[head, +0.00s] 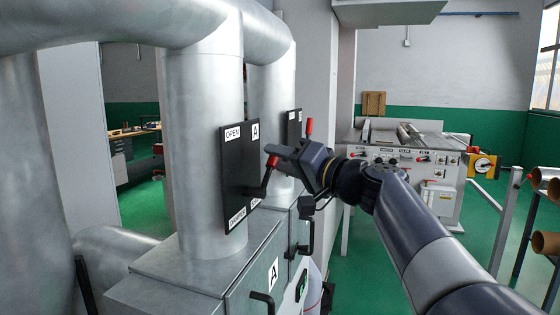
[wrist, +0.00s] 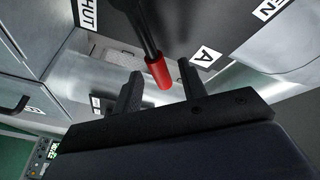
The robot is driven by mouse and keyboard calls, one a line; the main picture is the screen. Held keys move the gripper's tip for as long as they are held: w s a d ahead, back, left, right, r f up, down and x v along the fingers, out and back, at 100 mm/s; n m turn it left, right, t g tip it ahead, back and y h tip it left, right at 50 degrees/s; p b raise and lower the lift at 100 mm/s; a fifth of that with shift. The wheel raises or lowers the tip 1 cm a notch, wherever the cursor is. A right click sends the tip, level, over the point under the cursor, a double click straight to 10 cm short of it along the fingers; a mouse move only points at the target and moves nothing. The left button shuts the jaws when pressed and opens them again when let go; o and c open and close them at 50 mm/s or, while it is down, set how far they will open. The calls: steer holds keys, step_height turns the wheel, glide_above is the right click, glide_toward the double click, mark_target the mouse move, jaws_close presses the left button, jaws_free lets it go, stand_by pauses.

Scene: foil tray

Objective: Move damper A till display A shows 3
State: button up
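Damper A's black plate (head: 236,170) is on the large grey duct, with OPEN at the top, an A label and a second label at the bottom. Its dark lever has a red handle (head: 272,161) and points up to the right, the handle about mid-height. The wrist view shows the red handle (wrist: 158,73) at the gap between the fingers of my gripper (wrist: 160,85), with room on both sides. My gripper (head: 279,153) is open at the handle.
A second black plate (head: 293,128) with a red-tipped lever (head: 309,127) stands just behind my gripper. Black box handles (head: 263,301) stick out below. A grey machine (head: 405,165) stands at the back, and a pipe rack (head: 545,210) at the right.

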steer(key=b+v, duration=0.2)
steer(key=v, duration=0.8)
steer(key=p+x, duration=0.3)
steer(key=x, duration=0.7)
steer(key=shift+w+a, duration=0.2)
steer(key=shift+w, duration=0.05)
steer(key=shift+f, duration=0.1)
